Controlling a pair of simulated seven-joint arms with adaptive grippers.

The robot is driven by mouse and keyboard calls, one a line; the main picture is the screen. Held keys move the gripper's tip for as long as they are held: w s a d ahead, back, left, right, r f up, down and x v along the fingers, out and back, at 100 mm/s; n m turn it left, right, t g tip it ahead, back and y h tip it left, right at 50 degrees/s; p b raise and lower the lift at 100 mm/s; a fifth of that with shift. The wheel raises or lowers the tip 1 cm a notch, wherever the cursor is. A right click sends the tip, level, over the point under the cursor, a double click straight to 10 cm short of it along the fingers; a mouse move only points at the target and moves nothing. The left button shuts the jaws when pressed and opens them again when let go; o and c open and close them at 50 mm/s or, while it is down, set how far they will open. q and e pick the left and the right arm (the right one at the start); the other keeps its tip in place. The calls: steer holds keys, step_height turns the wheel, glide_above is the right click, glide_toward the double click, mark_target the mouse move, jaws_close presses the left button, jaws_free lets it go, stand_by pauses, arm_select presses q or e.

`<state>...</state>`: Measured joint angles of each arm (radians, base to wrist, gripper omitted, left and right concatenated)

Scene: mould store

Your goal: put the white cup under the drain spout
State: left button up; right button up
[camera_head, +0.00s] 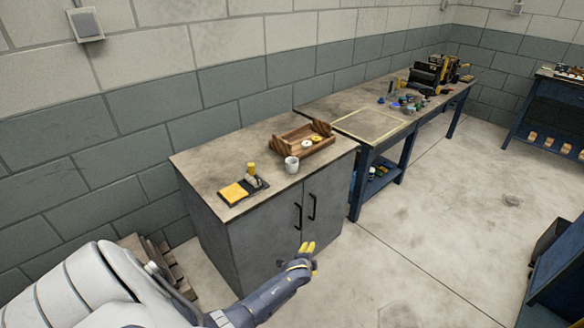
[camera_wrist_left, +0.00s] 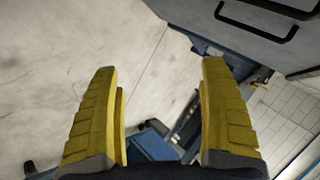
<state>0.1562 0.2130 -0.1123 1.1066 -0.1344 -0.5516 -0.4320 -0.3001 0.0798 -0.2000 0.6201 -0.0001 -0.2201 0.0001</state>
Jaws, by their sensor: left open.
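The white cup (camera_head: 291,164) stands upright on the grey cabinet top, close to its front edge and just in front of a wooden tray. My left gripper (camera_head: 307,249), with yellow fingers, is in front of the cabinet doors, below and apart from the cup. I cannot make out a drain spout in either view. My right gripper is not in view.
The wooden tray (camera_head: 308,149) holds small white and yellow items. A black and yellow item (camera_head: 236,192) lies left of the cup. The cabinet (camera_head: 244,245) has two black door handles. A workbench (camera_head: 358,142) with machines and small parts continues right. Floor in front is mostly clear.

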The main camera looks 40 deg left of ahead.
arm_select(q)
steer(key=w+a+r+m+t+y, duration=0.1)
steer(key=w+a+r+m, duration=0.1)
steer(key=w+r, duration=0.3)
steer(key=w+a+r+m+y, duration=0.1)
steer(key=w+a+r, duration=0.1)
steer(key=r, duration=0.5)
steer(key=a+r+m+y, duration=0.3)
steer(key=a+r+m, duration=0.15)
steer(key=r, duration=0.65)
steer(key=a+r+m+y, duration=0.25)
steer(key=r+m, duration=0.35)
steer(key=r, duration=0.5)
steer(key=m, duration=0.2)
glide_toward(291, 160)
steer(key=shift+x, duration=1.05)
steer(key=shift+w, duration=0.25)
steer(key=shift+x, duration=2.45)
steer(key=shift+s, duration=0.1)
steer(key=c, duration=1.3)
